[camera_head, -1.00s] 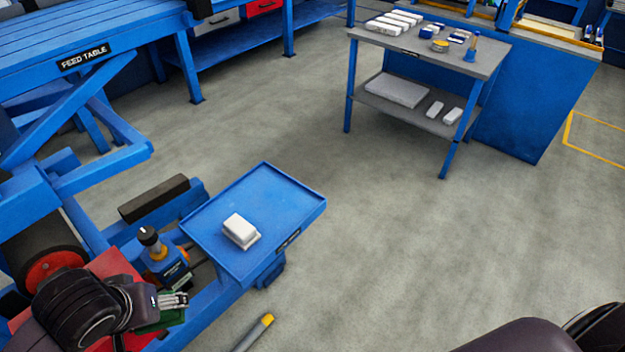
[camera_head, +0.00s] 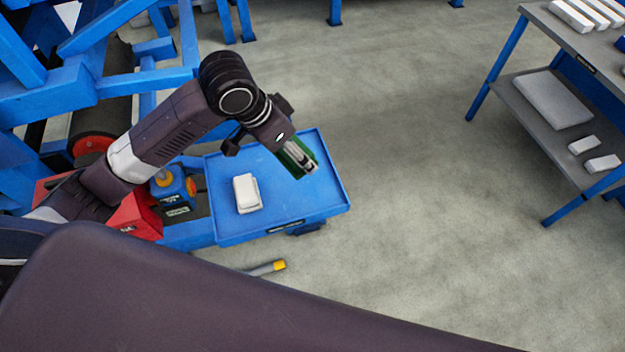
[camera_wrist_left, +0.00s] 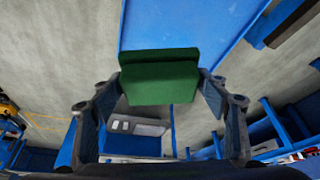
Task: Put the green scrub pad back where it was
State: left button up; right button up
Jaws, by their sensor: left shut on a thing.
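The green scrub pad (camera_head: 292,159) is held in my left gripper (camera_head: 300,160), above the right half of the blue tray (camera_head: 335,205). In the left wrist view the pad (camera_wrist_left: 160,78) sits between the two fingers, which close on its sides. Part of the pad is hidden behind the gripper in the head view. I cannot tell how high above the tray it is held. A white block (camera_head: 246,193) lies on the left part of the tray. My right gripper is not in view.
A red box (camera_head: 130,218) and a blue device with yellow parts (camera_head: 172,188) stand left of the tray. A grey table (camera_head: 535,125) with white blocks stands right, past open floor.

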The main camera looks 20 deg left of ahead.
aim_at(285, 158)
pick_arm(q)
jog(key=w+r+m, duration=0.1)
jog(key=w+d+r+m, duration=0.1)
jog(key=r, duration=0.1)
jog(key=r+m+g+h, duration=0.1)
jog(key=shift+w+d+r+m+p, duration=0.15)
jog(key=shift+w+r+m+p, duration=0.15)
jog(key=shift+w+r+m, duration=0.1)
jog(key=shift+d+f, duration=0.1)
jog(key=shift+f, duration=0.1)
notch_tip(285, 158, down, 15)
jog(key=shift+w+r+p, duration=0.1)
jog(key=shift+r+p, duration=0.05)
jog(key=shift+p, duration=0.9)
notch_tip(285, 158, down, 4)
jog(key=shift+r+p, duration=0.1)
jog(key=shift+p, duration=0.2)
jog(key=shift+f, duration=0.5)
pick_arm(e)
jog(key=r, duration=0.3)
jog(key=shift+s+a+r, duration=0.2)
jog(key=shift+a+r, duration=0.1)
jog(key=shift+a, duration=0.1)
pick_arm(q)
jog(key=shift+f, duration=0.1)
jog(key=o, duration=1.3)
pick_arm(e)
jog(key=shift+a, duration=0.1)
